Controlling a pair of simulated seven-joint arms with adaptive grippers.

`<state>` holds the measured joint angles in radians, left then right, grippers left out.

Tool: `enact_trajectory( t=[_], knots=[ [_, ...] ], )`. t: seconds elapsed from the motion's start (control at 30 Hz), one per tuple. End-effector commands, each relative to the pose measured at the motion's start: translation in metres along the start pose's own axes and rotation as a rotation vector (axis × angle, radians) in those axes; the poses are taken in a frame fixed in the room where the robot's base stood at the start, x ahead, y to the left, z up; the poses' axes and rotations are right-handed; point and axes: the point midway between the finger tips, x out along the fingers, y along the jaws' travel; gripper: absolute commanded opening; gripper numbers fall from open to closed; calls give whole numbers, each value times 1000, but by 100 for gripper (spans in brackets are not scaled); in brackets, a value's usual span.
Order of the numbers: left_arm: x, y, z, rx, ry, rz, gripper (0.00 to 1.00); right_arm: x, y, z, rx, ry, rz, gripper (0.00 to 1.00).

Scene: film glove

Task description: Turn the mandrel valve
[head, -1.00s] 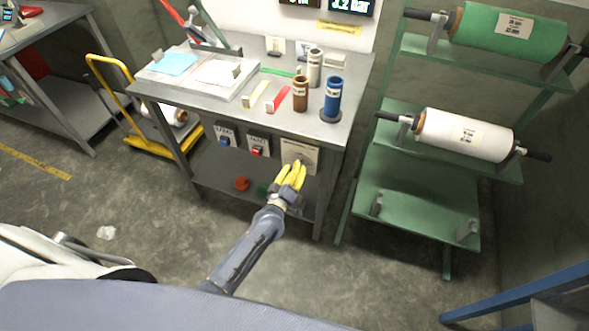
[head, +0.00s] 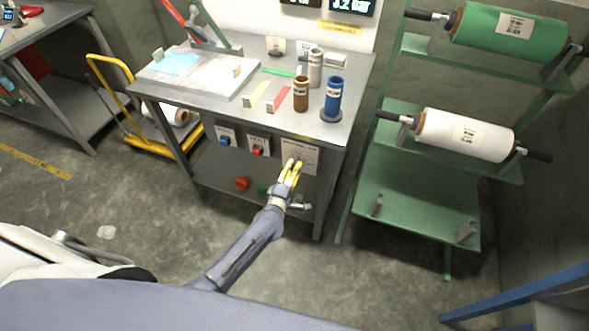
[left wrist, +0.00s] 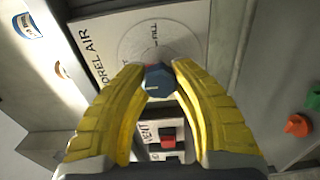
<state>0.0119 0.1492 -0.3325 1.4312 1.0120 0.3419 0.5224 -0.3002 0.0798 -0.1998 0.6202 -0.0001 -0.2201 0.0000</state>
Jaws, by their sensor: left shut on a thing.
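The mandrel air valve is a dark blue knob (left wrist: 158,82) on a pale panel with a round dial (left wrist: 152,42); in the head view the panel (head: 309,156) hangs under the front right of the bench. My left gripper (head: 292,167) has yellow fingers and reaches up to the knob from below. In the left wrist view the gripper (left wrist: 160,74) is shut on the knob, one fingertip on each side. The fingers hide part of the knob in the head view. My right gripper is not in view.
A metal workbench (head: 215,98) carries a brown tube (head: 300,96), a blue tube (head: 333,95) and a white tray. Two other control boxes hang left of the valve, one with a red part (head: 258,150). A green roll rack (head: 420,200) stands right.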

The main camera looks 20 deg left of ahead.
Motion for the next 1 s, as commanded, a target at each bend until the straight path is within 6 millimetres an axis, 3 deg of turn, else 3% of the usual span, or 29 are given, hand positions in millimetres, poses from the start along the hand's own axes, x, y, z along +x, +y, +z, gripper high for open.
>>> enact_trajectory(
  t=[0.67, 0.7, 0.9, 1.0],
  knots=[
    [1, 2, -4, -49, 6, 4, 0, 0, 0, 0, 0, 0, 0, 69],
    [1, 2, -4, -49, 6, 4, 31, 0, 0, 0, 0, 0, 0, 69],
    [1, 1, -2, -48, 4, 2, 54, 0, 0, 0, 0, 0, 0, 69],
    [0, 0, -2, -48, 3, 1, 55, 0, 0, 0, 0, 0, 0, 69]
  ],
)
